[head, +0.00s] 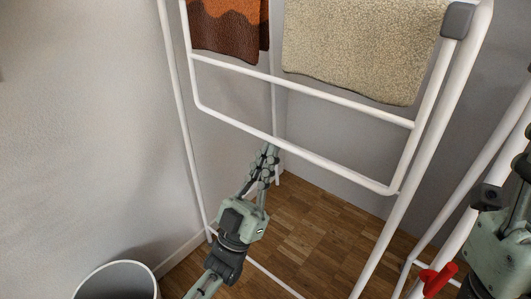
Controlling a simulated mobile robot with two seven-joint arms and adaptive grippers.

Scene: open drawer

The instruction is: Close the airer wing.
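The white airer (376,250) stands on the floor. Its wing (300,153) is a white tube frame with rounded lower corners and a crossbar, seen sloping across the upper middle of the head view. My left gripper (270,150) reaches up from below, its fingertips at the wing's lower bar, left of its middle. Its fingers look closed together, with nothing seen held between them; whether they touch the bar is unclear. My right gripper (522,165) is cut off by the right edge, beside the airer's right legs, and its finger state is unclear.
A rust-brown patterned cloth (229,30) and a beige towel (362,48) hang at the top. A grey bin (117,281) stands at the lower left by the wall. A red object (437,280) shows at the lower right. Wooden floor (320,222) shows below the wing.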

